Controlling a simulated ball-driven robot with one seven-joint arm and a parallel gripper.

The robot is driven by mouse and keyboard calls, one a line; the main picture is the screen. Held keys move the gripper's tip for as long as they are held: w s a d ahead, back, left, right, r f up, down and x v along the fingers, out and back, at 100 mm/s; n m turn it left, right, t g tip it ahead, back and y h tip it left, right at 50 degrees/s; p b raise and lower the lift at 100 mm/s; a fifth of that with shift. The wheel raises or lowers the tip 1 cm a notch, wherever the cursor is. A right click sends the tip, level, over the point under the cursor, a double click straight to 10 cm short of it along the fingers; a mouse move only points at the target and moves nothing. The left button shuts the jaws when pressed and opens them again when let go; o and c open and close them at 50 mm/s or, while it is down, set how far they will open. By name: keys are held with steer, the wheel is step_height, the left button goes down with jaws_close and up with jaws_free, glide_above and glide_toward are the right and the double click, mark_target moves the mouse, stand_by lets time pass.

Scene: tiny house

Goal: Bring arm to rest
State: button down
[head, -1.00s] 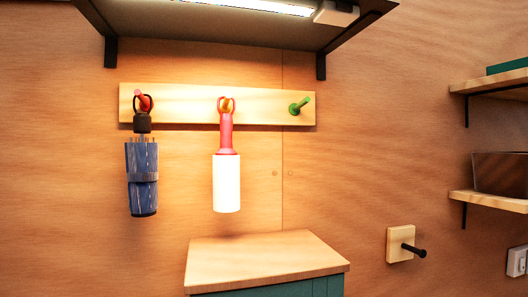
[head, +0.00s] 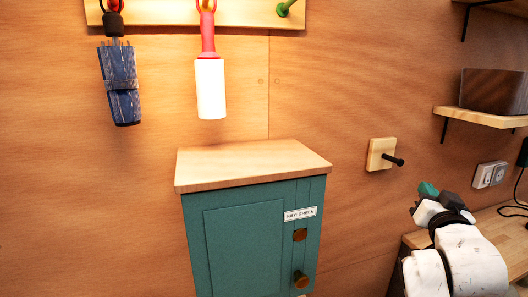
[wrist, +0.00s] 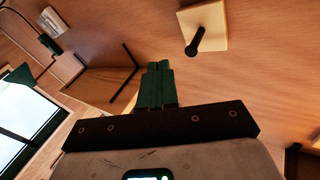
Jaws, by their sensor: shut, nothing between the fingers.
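My arm shows at the lower right of the head view, with my gripper (head: 428,189) at its far end, small and partly hidden by my own wrist. In the wrist view my gripper (wrist: 155,72) has its green fingers together with nothing between them. It is apart from the wall. A wooden wall block with a dark peg (head: 382,154) is up and left of the gripper in the head view. The same block (wrist: 209,20) is at the upper right of the wrist view.
A teal cabinet (head: 243,243) with a wooden top and a "KEY: GREEN" label stands in the middle. A blue umbrella (head: 120,82) and a red-handled white roller (head: 210,88) hang from a peg board (head: 248,14). A shelf (head: 480,117) with a dark bin (head: 495,91) is at right.

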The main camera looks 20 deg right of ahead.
steer(key=s+a+f+n+g+y, duration=0.2)
steer(key=s+a+f+g+y, duration=0.3)
steer(key=f, duration=0.8)
steer(key=s+a+f+n+g+y, duration=0.1)
steer(key=s+a+f+n+g, duration=0.15)
steer(key=a+f, duration=0.8)
steer(key=s+a+f+n+g+y, duration=0.2)
steer(key=s+a+f+g, duration=0.1)
steer(key=s+f, duration=0.5)
steer(key=s+a+f+n+g+y, duration=0.2)
steer(key=s+a+f+g, duration=0.2)
steer(key=s+f, duration=0.4)
steer(key=s, duration=0.7)
steer(key=shift+s+a, duration=0.3)
steer(key=shift+a, duration=0.05)
steer(key=shift+f+g, duration=0.1)
steer(key=shift+g, duration=0.15)
